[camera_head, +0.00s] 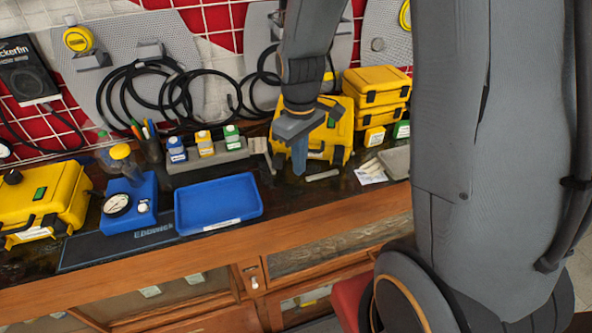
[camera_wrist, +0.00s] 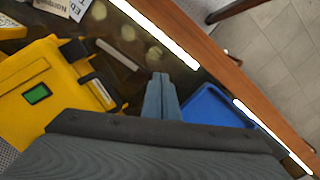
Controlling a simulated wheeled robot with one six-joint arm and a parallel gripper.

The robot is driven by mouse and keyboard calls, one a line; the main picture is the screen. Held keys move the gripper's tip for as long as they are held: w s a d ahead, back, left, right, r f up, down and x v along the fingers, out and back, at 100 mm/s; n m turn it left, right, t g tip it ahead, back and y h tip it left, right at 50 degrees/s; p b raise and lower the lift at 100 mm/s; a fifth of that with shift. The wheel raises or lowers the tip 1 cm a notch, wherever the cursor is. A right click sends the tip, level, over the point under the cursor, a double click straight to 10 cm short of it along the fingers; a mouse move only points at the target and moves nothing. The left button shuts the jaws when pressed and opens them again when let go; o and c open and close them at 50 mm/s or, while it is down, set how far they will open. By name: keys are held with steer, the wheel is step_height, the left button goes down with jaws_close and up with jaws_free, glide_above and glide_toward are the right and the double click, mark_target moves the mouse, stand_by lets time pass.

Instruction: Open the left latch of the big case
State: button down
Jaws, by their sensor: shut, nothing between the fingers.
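A yellow case (camera_head: 340,122) with black fittings stands on the bench behind my gripper (camera_head: 299,170). In the wrist view this case (camera_wrist: 40,85) lies to the left, with a green label on top and dark fittings on its edge facing the bench front. My gripper (camera_wrist: 160,80) is shut and empty, pointing down in front of the case, apart from it in the wrist view. My arm and gripper hide part of the case's front in the head view, so I cannot make out its left latch clearly. Another large yellow case (camera_head: 45,205) stands at the far left.
Small bottles in a grey rack (camera_head: 208,157) stand behind the tray. Stacked smaller yellow cases (camera_head: 378,88) stand to the right. A small grey bar (camera_head: 322,175) lies near my fingertips.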

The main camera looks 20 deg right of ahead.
step_height(320, 180, up, 7)
steer(key=p, duration=0.6)
steer(key=shift+f, duration=0.1)
stand_by(0.5)
steer(key=s+f+m+t+b, duration=0.1)
steer(key=s+f+m+b, duration=0.5)
steer(key=b, duration=0.4)
steer(key=shift+s, duration=0.7)
steer(key=shift+s, duration=0.1)
